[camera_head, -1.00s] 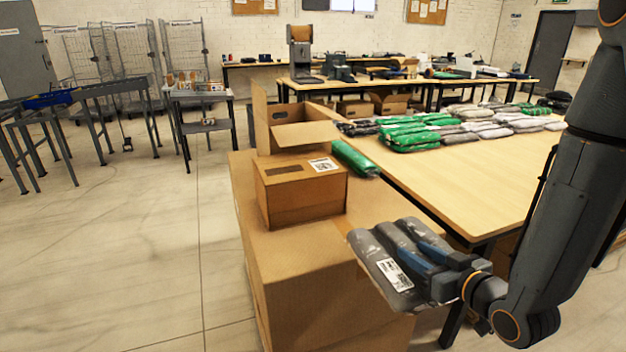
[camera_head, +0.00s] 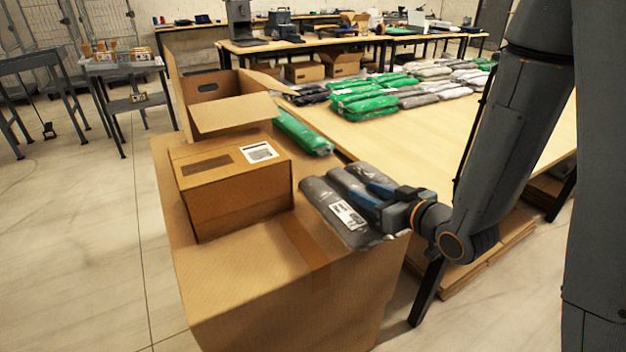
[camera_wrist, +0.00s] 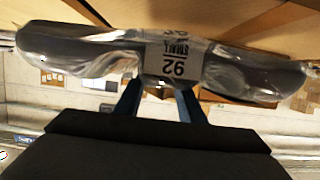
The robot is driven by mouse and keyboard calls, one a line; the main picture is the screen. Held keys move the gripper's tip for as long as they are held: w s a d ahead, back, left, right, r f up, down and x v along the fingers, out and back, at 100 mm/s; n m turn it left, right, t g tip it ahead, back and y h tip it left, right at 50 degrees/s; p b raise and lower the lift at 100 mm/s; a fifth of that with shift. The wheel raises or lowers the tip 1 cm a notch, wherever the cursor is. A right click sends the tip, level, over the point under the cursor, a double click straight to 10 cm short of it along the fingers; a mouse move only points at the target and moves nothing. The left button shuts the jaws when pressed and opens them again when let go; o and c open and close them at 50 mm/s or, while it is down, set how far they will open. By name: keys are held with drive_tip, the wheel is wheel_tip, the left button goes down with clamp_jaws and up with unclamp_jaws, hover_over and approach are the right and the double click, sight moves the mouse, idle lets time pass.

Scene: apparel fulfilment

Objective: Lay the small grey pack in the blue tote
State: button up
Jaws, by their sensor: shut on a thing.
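A small grey pack (camera_head: 335,211) in clear plastic with a white label is held by my gripper (camera_head: 378,194). The gripper is shut on it, and the blue fingers lie against the pack. In the wrist view the pack (camera_wrist: 90,55) stretches across the fingertips, with its label in the middle. The pack is over or beside the right edge of the large cardboard box; I cannot tell whether it touches. The blue tote is not clearly in view.
A closed carton (camera_head: 225,205) and an open carton (camera_head: 230,115) sit on the large cardboard box (camera_head: 290,290). A green pack (camera_head: 302,133) lies behind. The wooden table (camera_head: 420,135) carries several green and grey packs. Open floor (camera_head: 80,240) lies to the left.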

sight(326, 179)
drive_tip(key=shift+w+a+f+b, duration=0.1)
drive_tip(key=shift+w+a+b, duration=0.15)
drive_tip(key=shift+w+b, duration=0.15)
drive_tip(key=p+x, duration=0.1)
drive_tip(key=x, duration=0.4)
drive_tip(key=r+p+x, duration=0.1)
drive_tip(key=x, duration=0.5)
drive_tip(key=r+p+x, duration=0.1)
drive_tip(key=x, duration=0.4)
drive_tip(key=shift+w+a+r, duration=0.1)
drive_tip(key=shift+w+a, duration=0.35)
drive_tip(key=shift+w, duration=0.1)
drive_tip(key=shift+f+p, duration=0.5)
drive_tip(key=shift+f, duration=1.35)
drive_tip(key=shift+w+a+f, duration=0.1)
drive_tip(key=shift+w+f, duration=0.05)
drive_tip(key=shift+f, duration=0.2)
drive_tip(key=shift+f, duration=0.1)
drive_tip(key=o, duration=1.3)
drive_tip(key=shift+c, duration=0.2)
